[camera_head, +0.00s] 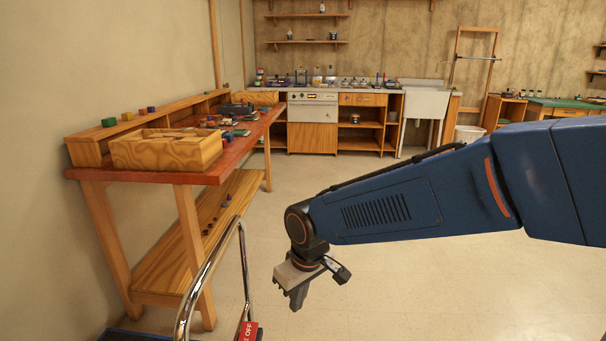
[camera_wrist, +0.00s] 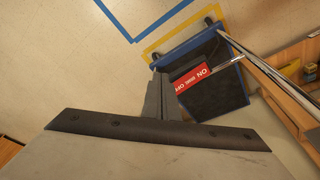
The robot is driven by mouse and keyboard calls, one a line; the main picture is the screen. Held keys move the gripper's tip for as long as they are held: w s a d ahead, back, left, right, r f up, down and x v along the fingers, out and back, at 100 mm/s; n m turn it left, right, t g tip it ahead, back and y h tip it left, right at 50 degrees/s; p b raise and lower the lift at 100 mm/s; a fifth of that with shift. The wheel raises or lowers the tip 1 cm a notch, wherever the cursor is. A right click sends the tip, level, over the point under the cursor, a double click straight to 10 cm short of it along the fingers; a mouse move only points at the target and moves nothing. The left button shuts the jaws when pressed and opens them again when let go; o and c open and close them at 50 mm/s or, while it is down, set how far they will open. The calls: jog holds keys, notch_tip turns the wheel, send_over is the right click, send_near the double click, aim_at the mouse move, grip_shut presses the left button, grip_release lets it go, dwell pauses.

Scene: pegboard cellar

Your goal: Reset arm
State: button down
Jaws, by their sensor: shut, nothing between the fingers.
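My gripper (camera_head: 298,297) hangs from the end of my blue arm, pointing down over open floor in the head view. It is shut and holds nothing. In the wrist view its fingers (camera_wrist: 162,96) show together as a dark shape near the middle. The arm reaches in from the right side of the head view, roughly level. Nothing touches the gripper.
A cart with a metal handle (camera_head: 211,277) and a red tag (camera_head: 249,331) stands left of my gripper; its dark deck (camera_wrist: 215,85) shows in the wrist view. A wooden workbench (camera_head: 200,172) with a wooden box (camera_head: 165,152) stands at left. The middle floor is clear.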

jog(key=s+d+r+m, duration=0.15)
jog(key=d+r, duration=0.25)
jog(key=d, duration=0.6)
jog(key=s+d+r+m+t, duration=0.1)
jog(key=s+d+m, duration=0.2)
jog(key=s+d, duration=0.4)
jog(key=s+d+r+m+t+h, duration=0.1)
jog(key=s+d+m, duration=0.3)
jog(key=d, duration=0.9)
jog(key=s+t, duration=0.1)
jog(key=s, duration=0.2)
jog(key=shift+d+r+h, duration=0.2)
jog(key=shift+d+h, duration=0.1)
